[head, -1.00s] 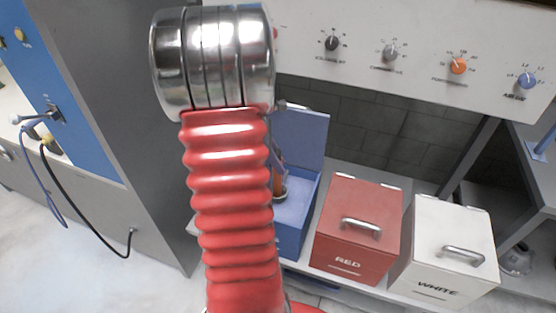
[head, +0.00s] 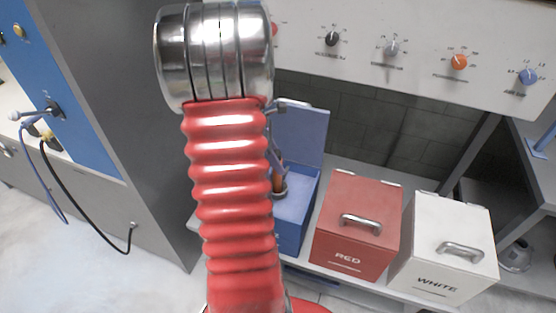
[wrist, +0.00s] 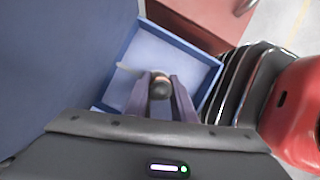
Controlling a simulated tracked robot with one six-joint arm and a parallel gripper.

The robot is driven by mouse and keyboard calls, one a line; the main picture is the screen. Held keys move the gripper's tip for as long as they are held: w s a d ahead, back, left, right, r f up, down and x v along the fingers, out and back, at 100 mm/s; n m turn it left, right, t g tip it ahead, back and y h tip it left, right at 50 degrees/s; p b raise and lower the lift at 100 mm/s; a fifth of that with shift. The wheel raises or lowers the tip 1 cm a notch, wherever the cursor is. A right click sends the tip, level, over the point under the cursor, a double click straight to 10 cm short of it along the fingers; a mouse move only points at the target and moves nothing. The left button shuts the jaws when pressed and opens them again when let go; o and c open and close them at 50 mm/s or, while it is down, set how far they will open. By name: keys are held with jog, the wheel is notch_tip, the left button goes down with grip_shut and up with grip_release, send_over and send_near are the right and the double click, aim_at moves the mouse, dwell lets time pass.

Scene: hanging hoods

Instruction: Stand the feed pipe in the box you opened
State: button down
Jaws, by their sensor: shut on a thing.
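The open blue box (head: 291,240) stands on a low shelf, left of the red box, with its lid (head: 303,135) raised at the back. The box's pale interior also shows in the wrist view (wrist: 150,48). My gripper (wrist: 160,92) is shut on the feed pipe (wrist: 160,80), which I see nearly end-on, dark with a coppery band, over the box's opening. In the head view the feed pipe (head: 278,184) shows as a short upright brown piece inside the box outline. My red arm hides the box's left part. I cannot tell whether the pipe's lower end touches the floor.
The closed red box (head: 350,250) and closed white box (head: 435,275) stand to the right on the same shelf. A panel with several knobs (head: 440,65) overhangs the back. A grey cabinet (head: 130,110) stands at left; a cable (head: 85,225) hangs there.

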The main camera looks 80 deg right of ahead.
jog(key=shift+f, duration=2.35)
jog(key=c, duration=1.4)
grip_release()
jog(key=shift+r, duration=0.1)
